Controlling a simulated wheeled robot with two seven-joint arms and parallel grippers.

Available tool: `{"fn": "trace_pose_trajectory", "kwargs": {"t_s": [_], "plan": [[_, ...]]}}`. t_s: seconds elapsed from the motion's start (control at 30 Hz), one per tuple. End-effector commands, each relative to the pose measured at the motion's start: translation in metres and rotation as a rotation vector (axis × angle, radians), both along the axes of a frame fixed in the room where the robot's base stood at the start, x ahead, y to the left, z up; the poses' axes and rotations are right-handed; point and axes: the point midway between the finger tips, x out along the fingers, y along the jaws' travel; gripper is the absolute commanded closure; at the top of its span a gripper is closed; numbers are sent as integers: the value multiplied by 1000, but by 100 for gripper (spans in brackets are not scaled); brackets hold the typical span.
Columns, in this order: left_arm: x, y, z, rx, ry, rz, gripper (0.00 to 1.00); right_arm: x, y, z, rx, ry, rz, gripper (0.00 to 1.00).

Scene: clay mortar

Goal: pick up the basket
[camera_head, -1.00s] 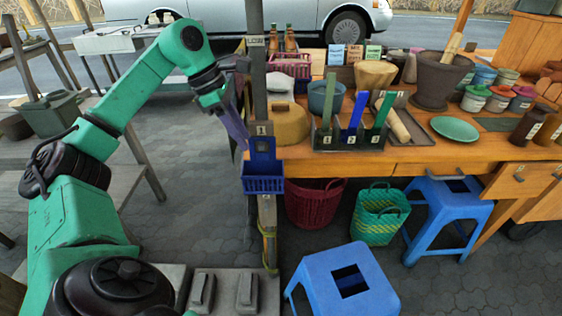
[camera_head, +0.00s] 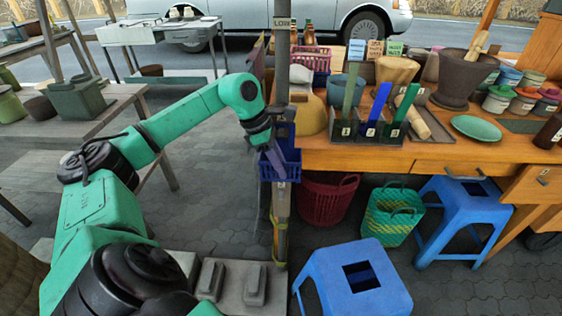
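Several baskets show. A small blue basket (camera_head: 291,166) hangs on the post at the left end of the wooden table. A dark red basket (camera_head: 327,200) and a green and yellow woven basket (camera_head: 393,214) with handles stand on the ground under the table. A pink basket (camera_head: 312,62) stands at the back of the tabletop. My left gripper (camera_head: 276,160) is in front of the post and overlaps the left side of the blue basket in the picture. I cannot tell whether it touches the basket or how far its fingers are apart. My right gripper is out of view.
The grey post (camera_head: 282,90) stands right beside my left gripper. Blue stools (camera_head: 352,275) stand in front of and under the table. The tabletop (camera_head: 400,155) is crowded with pots and a dark holder of coloured tools. Paved ground lies open to the left.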

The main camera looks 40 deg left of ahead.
Motion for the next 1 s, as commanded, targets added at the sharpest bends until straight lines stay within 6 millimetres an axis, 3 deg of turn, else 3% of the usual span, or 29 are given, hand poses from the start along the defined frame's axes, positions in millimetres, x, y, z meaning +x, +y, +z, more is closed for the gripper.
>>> {"fn": "trace_pose_trajectory", "kwargs": {"t_s": [0.03, 0.07, 1.0], "plan": [[0, 0, 0, 0, 0, 0, 91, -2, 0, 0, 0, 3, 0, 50], [0, 0, 0, 0, 0, 0, 100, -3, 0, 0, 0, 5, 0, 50], [0, 0, 1, 1, -1, 0, 100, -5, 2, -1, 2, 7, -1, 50]]}}
